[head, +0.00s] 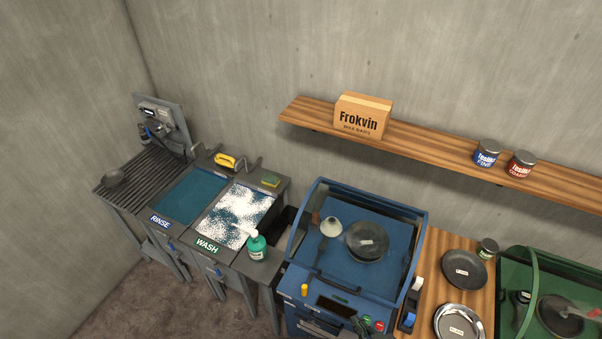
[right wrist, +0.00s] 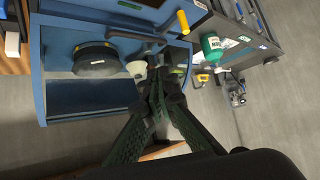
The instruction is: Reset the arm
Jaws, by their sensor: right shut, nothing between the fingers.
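My right gripper (head: 361,325) shows only as small dark green fingertips at the bottom of the head view, in front of the blue machine's control panel. In the right wrist view, its green mesh fingers (right wrist: 158,92) come together at the tips, shut with nothing between them. The blue machine (head: 318,278) stands at the centre; a dark bowl (head: 367,240) with a label sits in it. The bowl also shows in the wrist view (right wrist: 95,60), apart from the fingers. A pale cone-shaped piece (head: 331,227) is beside the bowl. My left gripper is in neither view.
Rinse (head: 190,196) and wash (head: 236,214) basins stand at left, with a green bottle (head: 256,246) near the wash basin. A wooden shelf (head: 430,146) holds a box and two cans. At right are a plate (head: 464,270), a shiny dish (head: 460,323) and a green machine (head: 533,270).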

